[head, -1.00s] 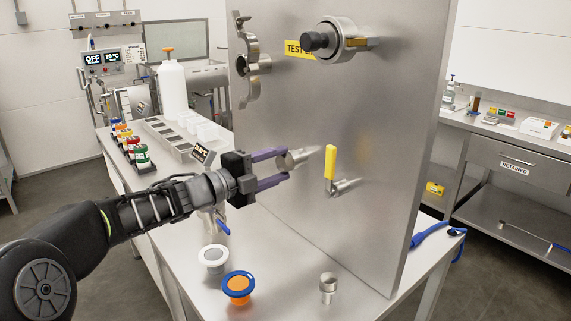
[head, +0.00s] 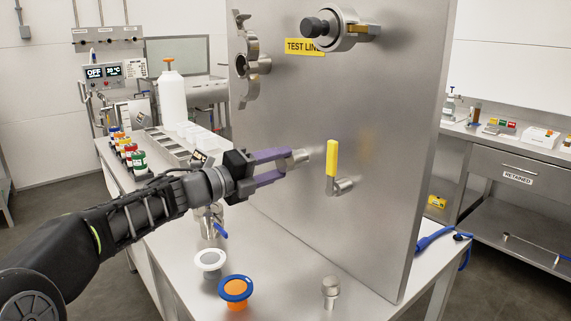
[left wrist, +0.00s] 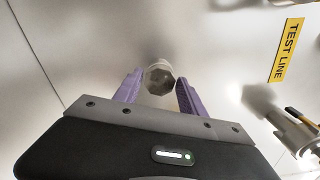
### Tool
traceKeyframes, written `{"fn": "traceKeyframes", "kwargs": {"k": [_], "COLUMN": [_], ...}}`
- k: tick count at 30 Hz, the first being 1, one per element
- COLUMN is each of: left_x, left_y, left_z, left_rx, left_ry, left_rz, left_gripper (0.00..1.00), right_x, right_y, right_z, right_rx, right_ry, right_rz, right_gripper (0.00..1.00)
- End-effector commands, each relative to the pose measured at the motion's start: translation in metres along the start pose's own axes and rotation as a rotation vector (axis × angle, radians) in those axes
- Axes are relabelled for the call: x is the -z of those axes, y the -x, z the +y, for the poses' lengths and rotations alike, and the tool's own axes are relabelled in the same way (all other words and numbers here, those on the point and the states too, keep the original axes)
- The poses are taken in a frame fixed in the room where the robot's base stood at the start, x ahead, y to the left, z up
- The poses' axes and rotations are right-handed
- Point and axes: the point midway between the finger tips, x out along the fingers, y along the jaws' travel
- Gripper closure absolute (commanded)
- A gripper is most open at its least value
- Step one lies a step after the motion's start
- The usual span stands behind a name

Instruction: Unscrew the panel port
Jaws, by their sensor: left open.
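The panel port, a round metal fitting with a faceted end (head: 301,156), sticks out of the upright steel panel (head: 385,170) left of a yellow-handled valve (head: 332,160). In the left wrist view the port (left wrist: 159,79) shows its dark faceted face between my finger tips. My left gripper (head: 285,166) has purple fingers, and it also shows in the left wrist view (left wrist: 158,84). It is open, with one finger on each side of the port. A small gap shows on the right side in the wrist view; contact on the left is unclear. My right gripper is not in view.
A larger port with a black knob (head: 320,27) and a metal clamp (head: 247,60) are higher on the panel. A white-rimmed cap (head: 209,259), a blue-and-orange cap (head: 235,288) and a metal fitting (head: 330,290) stand on the table below. A white bottle (head: 172,98) stands behind.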

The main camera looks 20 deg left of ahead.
Motion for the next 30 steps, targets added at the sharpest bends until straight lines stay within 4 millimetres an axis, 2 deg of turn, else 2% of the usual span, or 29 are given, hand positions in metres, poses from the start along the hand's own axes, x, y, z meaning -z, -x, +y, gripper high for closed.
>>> {"fn": "traceKeyframes", "kwargs": {"k": [7, 16, 20, 27, 30], "left_x": [0.002, 0.002, 0.001, 0.0, 0.0], "left_y": [0.0, 0.0, 0.0, 0.0, 0.0], "left_z": [0.004, 0.004, 0.002, 0.0, 0.0], "left_rx": [0.0, 0.001, 0.001, 0.0, 0.0], "left_ry": [-0.078, -0.361, -0.427, -0.433, -0.433], "left_rz": [0.0, 0.0, 0.0, 0.0, 0.0], "left_gripper": [0.52, 0.52, 0.52, 0.52, 0.6], "right_x": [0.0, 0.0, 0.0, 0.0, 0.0], "right_y": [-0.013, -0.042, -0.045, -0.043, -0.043], "right_z": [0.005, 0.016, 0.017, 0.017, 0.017], "right_rx": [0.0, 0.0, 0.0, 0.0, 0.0], "right_ry": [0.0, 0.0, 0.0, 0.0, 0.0], "right_rz": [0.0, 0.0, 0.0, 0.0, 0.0], "right_gripper": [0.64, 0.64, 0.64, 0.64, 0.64]}}
